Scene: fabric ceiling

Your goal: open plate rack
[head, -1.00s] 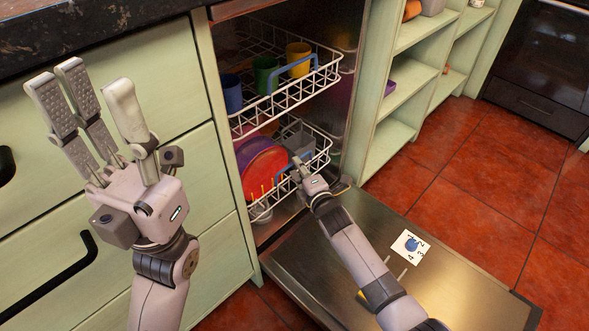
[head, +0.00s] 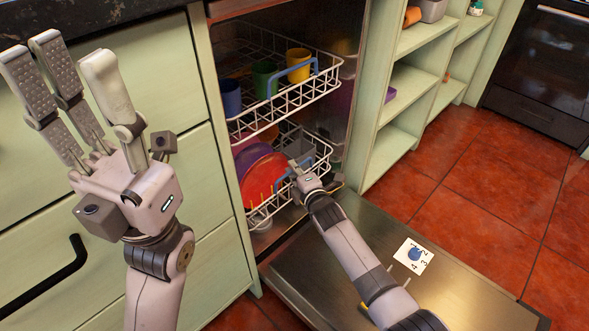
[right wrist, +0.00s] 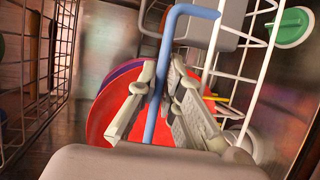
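The open dishwasher holds a white wire lower rack (head: 262,213) with a red plate (head: 268,182) and a purple plate beside it. The rack is mostly inside the cavity. Its blue handle (right wrist: 180,35) shows in the right wrist view, running down between the fingers. My right gripper (head: 297,168) is at the front of this rack; in the right wrist view its fingers (right wrist: 160,80) close in on both sides of the handle and appear shut on it. My left gripper (head: 65,55) is raised before the green drawers, open and empty, fingers pointing up.
An upper wire rack (head: 285,101) with a blue handle holds blue, green and yellow mugs. The dishwasher door (head: 450,290) lies lowered in front, under my right arm. Green drawers (head: 170,85) stand left, open shelves (head: 415,85) right. Red floor tiles are clear.

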